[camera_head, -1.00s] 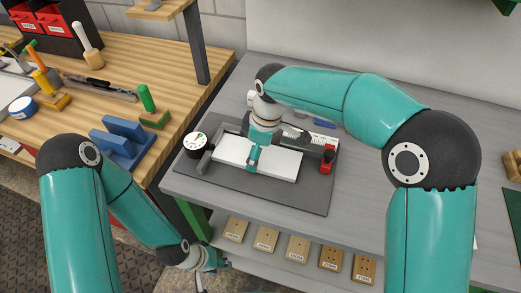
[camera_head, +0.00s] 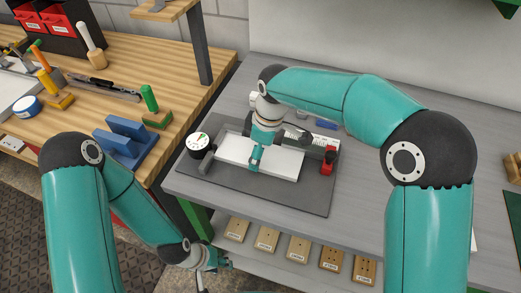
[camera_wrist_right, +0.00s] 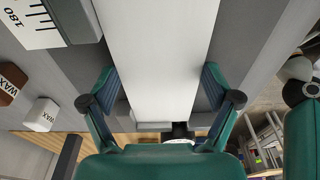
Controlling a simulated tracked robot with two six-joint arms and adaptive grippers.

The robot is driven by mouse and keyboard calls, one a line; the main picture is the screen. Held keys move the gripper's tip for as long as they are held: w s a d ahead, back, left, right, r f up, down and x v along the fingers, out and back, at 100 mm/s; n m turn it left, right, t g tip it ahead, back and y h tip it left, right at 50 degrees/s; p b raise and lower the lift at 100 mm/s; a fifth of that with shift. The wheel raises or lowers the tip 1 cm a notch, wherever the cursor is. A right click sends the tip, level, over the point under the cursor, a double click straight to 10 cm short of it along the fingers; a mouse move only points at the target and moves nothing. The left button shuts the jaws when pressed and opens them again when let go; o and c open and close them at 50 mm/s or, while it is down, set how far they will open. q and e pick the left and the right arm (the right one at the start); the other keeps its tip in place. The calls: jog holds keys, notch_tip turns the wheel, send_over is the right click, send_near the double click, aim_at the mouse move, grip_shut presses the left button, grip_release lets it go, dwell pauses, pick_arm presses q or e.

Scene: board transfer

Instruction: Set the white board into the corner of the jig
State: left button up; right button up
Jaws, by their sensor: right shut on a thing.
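The white board (camera_head: 281,161) lies flat or nearly flat over the dark grey jig (camera_head: 305,198) in the head view. My right gripper (camera_head: 256,165) reaches down over the board's middle and is shut on it. The right wrist view shows the board (camera_wrist_right: 160,50) running between the two fingers (camera_wrist_right: 160,97). The gripper and wrist hide part of the board and the jig's back fence. I cannot tell whether the board touches the fences. My left gripper (camera_head: 212,258) hangs empty-looking below the table's front edge, too small to read its jaws.
A dial gauge (camera_head: 199,145) stands at the jig's left and a red clamp (camera_head: 328,161) at its right. A blue item (camera_head: 325,124) lies behind. The grey table (camera_head: 365,175) is clear right of the jig. A wooden bench (camera_head: 160,65) with tools stands left.

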jog(key=shift+w+a, duration=0.1)
jog(key=shift+a, duration=0.05)
dwell(0.6)
jog(key=o, duration=1.1)
jog(key=shift+c, duration=0.2)
jog(key=shift+w+a+f, duration=0.1)
jog(key=shift+r, duration=0.55)
notch_tip(320, 180, up, 11)
jog(key=d, duration=0.2)
jog(key=shift+s+f, duration=0.15)
jog(key=shift+s, duration=0.15)
jog(key=shift+s+f, duration=0.1)
